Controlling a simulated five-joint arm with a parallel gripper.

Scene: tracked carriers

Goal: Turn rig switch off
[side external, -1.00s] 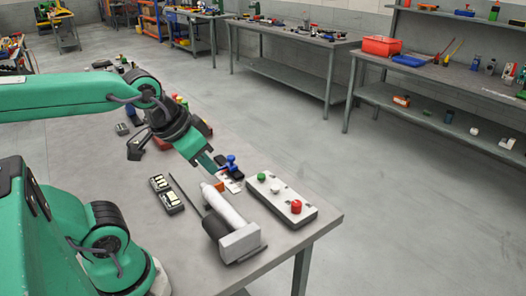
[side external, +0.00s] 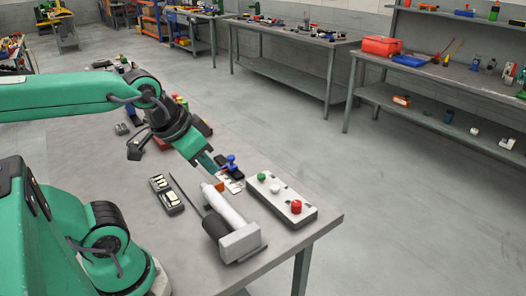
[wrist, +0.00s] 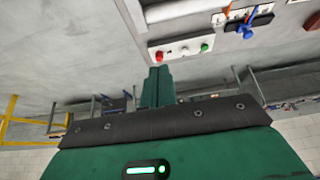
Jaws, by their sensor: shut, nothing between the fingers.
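A black block with a blue lever (side external: 231,161) stands near the far right part of the table; it also shows at the top of the wrist view (wrist: 248,27). A pale box (side external: 285,195) with green, white and red knobs lies right of it, and shows in the wrist view (wrist: 171,50). I cannot tell for certain which of these is the rig switch. My gripper (side external: 213,171) is shut and empty, pointing down just left of the blue lever. Its green fingers (wrist: 157,74) show in the wrist view. I cannot tell whether they touch anything.
A pale cylinder fixture with a grey end block (side external: 238,242) lies at the table's near edge. A dark module with pale blocks (side external: 166,194) lies left of it. An orange piece (side external: 219,186) is close to my gripper. The table (side external: 125,180) is bare at the left middle.

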